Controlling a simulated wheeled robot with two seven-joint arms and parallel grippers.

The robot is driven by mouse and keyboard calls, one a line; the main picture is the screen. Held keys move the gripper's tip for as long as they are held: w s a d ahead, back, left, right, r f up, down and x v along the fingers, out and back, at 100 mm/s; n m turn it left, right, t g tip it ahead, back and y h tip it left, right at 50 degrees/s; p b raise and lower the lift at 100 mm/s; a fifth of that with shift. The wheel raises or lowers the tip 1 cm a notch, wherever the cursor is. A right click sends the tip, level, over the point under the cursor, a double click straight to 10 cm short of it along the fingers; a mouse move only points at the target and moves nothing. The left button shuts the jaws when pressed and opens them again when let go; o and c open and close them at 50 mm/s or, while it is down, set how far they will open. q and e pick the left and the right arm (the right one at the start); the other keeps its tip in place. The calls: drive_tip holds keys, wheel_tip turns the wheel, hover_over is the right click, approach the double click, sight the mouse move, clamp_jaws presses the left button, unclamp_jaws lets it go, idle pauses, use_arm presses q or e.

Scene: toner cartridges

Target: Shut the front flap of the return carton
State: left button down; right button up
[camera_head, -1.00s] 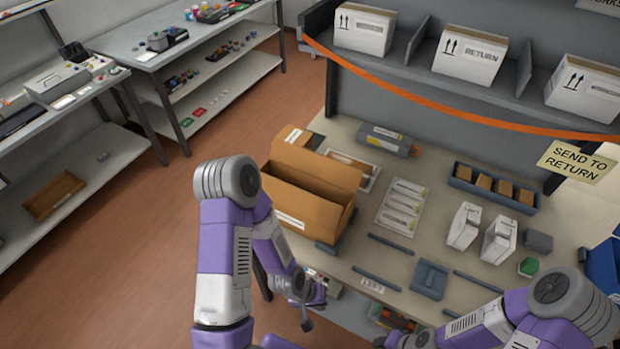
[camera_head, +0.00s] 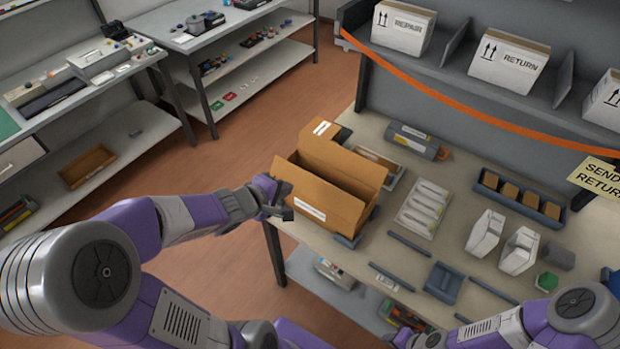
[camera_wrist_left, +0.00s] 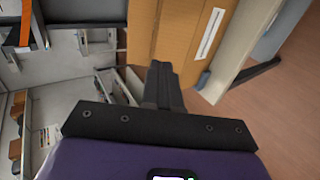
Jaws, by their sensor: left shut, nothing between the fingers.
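The open brown return carton (camera_head: 372,190) stands at the left end of the workbench in the head view. A panel is raised at its back. Its front panel (camera_head: 325,192), with a white label, faces me; I cannot tell the flap's edge from the wall there. My left gripper (camera_head: 284,214) is shut and empty at the carton's front left corner. In the left wrist view its fingers (camera_wrist_left: 162,78) overlap the lower edge of the brown panel (camera_wrist_left: 178,35); I cannot tell whether they touch. Part of my right gripper (camera_head: 402,340) shows at the bottom edge, its fingers unclear.
A toner cartridge (camera_head: 412,140) and a label sheet (camera_head: 424,208) lie right of the carton. A blue-grey tray (camera_head: 518,200) with brown blocks is farther right. White cartons (camera_head: 508,62) stand on the shelf behind. Open floor lies left of the bench.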

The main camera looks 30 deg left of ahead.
sight(315, 177)
use_arm(q)
drive_tip(key=b+x, duration=0.3)
drive_tip(key=x, duration=0.9)
drive_tip(key=shift+w+f+b, duration=0.2)
drive_tip(key=shift+f+b, duration=0.1)
drive_tip(key=shift+b, duration=0.1)
drive_tip(key=shift+w+f, duration=0.3)
drive_tip(key=shift+w, duration=0.3)
